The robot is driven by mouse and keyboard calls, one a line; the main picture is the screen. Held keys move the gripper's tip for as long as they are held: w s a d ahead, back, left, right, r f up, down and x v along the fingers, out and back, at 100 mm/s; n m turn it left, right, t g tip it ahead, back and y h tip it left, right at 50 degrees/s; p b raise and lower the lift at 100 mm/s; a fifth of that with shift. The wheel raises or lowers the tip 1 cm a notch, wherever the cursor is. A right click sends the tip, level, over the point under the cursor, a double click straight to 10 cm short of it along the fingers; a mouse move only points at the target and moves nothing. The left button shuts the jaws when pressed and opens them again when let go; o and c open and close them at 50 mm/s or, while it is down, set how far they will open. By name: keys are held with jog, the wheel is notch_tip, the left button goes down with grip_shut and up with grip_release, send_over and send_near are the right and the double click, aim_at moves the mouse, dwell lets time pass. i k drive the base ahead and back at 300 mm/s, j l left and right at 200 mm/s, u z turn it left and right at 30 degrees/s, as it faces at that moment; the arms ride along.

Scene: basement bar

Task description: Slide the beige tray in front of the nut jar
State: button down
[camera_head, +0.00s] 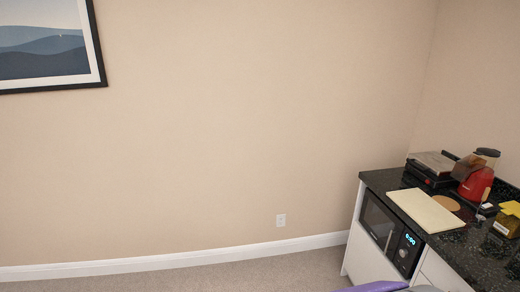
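A flat beige tray (425,211) lies on the dark speckled counter at the right, near its front edge above the microwave. I cannot tell for sure which item is the nut jar. A small container with a yellow top (508,219) stands at the right picture edge, to the right of the tray and apart from it.
A black and silver press-like appliance (433,168), a red appliance (477,180) and a round tan disc (446,203) are behind the tray. A microwave (388,231) is built in below the counter (455,240). The carpet (240,280) at left is clear.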

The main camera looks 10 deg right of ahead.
aim_at(434, 219)
jog(key=i+z, duration=0.4)
jog(key=i, duration=0.15)
jog(key=i+j+z, duration=0.25)
jog(key=i+z, duration=0.15)
jog(key=i+j+z, duration=0.4)
jog(key=i, duration=0.2)
jog(key=i+j+z, duration=0.15)
jog(key=i+z, duration=0.15)
jog(key=z, duration=0.15)
jog(key=i+j+z, duration=0.2)
jog(key=z, duration=0.3)
jog(key=i+j+z, duration=0.25)
jog(key=z, duration=0.2)
jog(key=i+j+z, duration=0.1)
jog(key=j+z, duration=0.4)
jog(key=i+j+z, duration=0.2)
jog(key=j, duration=0.25)
jog(key=j+z, duration=0.25)
jog(key=j, duration=0.15)
